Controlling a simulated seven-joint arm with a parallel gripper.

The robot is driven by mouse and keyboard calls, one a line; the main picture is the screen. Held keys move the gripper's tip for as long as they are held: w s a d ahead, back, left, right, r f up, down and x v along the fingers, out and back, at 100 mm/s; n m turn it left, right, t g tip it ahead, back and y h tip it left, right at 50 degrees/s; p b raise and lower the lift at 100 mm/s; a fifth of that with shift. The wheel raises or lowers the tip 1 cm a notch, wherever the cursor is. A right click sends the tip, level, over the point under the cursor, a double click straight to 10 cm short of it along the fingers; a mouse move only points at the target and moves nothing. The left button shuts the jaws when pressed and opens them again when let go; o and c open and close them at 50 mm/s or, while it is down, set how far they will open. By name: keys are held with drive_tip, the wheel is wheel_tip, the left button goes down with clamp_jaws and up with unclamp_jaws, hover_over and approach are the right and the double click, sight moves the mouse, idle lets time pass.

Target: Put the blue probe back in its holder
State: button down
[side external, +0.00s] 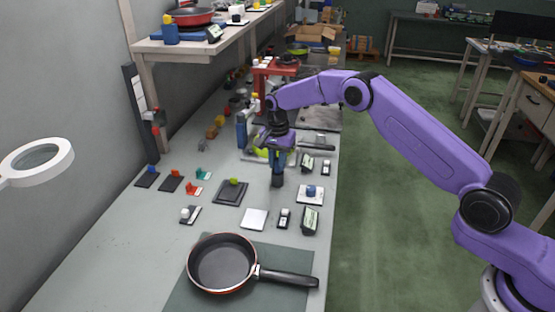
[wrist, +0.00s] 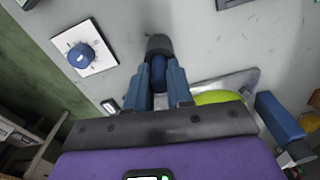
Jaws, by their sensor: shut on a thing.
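My gripper (side external: 277,168) points down over the middle of the bench, and its blue fingers also show in the wrist view (wrist: 158,76). It is shut on the blue probe (wrist: 158,68), a rounded blue piece between the fingertips. A dark grey rounded piece (side external: 277,182) is at the far end of the probe and shows in the wrist view too (wrist: 158,45). I cannot tell whether this is the probe's tip or its holder, nor whether it touches the bench. The probe's body is mostly hidden by the fingers in the side view.
A white plate with a blue knob (side external: 311,191) lies right of my gripper. A blue upright block (side external: 241,130) and a green item stand behind it. A frying pan (side external: 222,263) lies on a dark mat in front. Small coloured items on dark bases (side external: 171,182) stand left.

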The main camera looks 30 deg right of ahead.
drive_tip(key=shift+f, duration=0.3)
drive_tip(key=c, duration=0.9)
unclamp_jaws()
wheel_tip(320, 180, up, 17)
drive_tip(key=shift+s+a+r, duration=0.1)
drive_tip(key=shift+a+r, duration=0.05)
drive_tip(key=shift+r, duration=0.05)
